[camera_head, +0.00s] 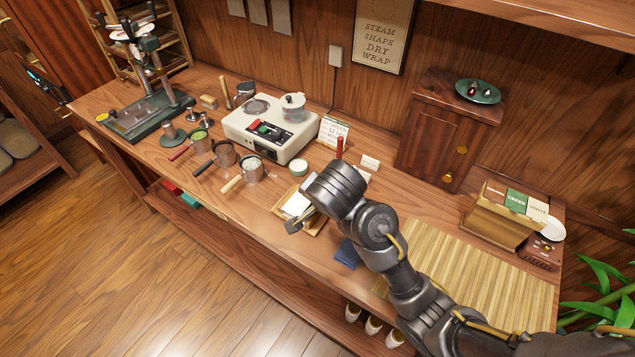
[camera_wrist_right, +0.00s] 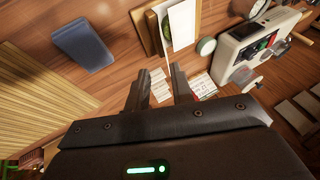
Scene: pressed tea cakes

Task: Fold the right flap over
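A wooden tray (camera_head: 316,229) holds a white paper sheet (camera_head: 297,205) near the front of the bench, partly hidden by my right gripper (camera_head: 296,224). In the right wrist view the white sheet (camera_wrist_right: 182,22) lies beyond my right fingertips. A thin pale edge (camera_wrist_right: 167,47) points toward the gap between the fingers; I cannot tell whether it is a raised flap. My right gripper (camera_wrist_right: 157,78) has its two fingers apart, with nothing clearly held. A dark device with a blue light at the far left edge looks like my left gripper (camera_head: 48,88); its fingers are too small to read.
A dark blue folded cloth (camera_head: 347,253) lies right of the tray. A slatted bamboo mat (camera_head: 475,275) covers the bench's right part. Handled cups (camera_head: 250,172) and a cream steamer (camera_head: 262,130) stand left and behind. A small cabinet (camera_head: 440,135) stands at the back.

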